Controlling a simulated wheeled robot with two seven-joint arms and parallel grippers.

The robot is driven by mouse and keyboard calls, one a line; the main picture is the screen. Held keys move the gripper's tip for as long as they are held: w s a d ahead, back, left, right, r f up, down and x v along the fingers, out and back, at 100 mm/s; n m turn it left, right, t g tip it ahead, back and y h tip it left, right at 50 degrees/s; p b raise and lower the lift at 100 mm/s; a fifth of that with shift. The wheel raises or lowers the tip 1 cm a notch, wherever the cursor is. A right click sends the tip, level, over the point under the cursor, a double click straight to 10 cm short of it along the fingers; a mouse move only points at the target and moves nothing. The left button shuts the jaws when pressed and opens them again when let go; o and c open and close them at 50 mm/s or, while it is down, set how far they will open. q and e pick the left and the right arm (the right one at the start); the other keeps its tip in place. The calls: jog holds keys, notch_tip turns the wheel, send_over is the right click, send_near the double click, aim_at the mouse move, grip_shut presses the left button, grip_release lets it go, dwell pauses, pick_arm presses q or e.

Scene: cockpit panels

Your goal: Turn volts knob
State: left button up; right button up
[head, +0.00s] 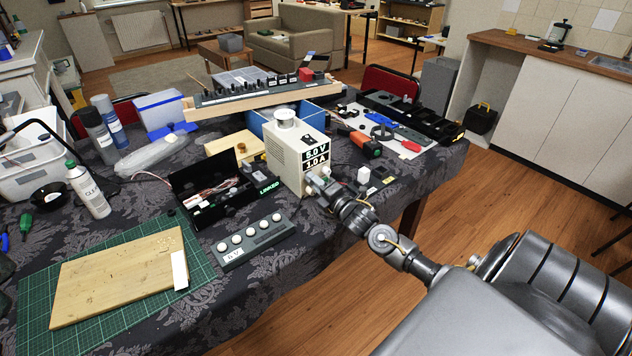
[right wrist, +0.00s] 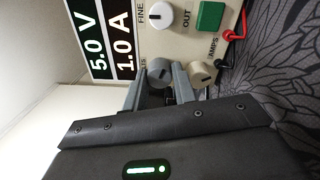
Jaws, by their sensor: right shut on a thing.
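The cream power supply (head: 289,160) stands upright on the table and its display reads 5.0 V and 1.0 A. My right gripper (head: 316,186) reaches its front face from the right, below the display. In the right wrist view the fingers of the right gripper (right wrist: 158,88) are shut on the grey volts knob (right wrist: 160,70), one on each side of it. The end of the knob label shows beside it, the rest is hidden. The paler amps knob (right wrist: 201,73) sits just right of the fingers. My left gripper is not in view.
The white fine knob (right wrist: 159,17) and green out button (right wrist: 209,15) are close by. Red and black leads plug in beside the amps knob. A black toolbox (head: 222,190) and a grey button box (head: 252,240) stand left of my arm.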

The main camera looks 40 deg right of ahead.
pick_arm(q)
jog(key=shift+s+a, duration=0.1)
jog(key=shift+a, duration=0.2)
pick_arm(e)
jog(key=o, duration=1)
jog(key=shift+s+f, duration=0.1)
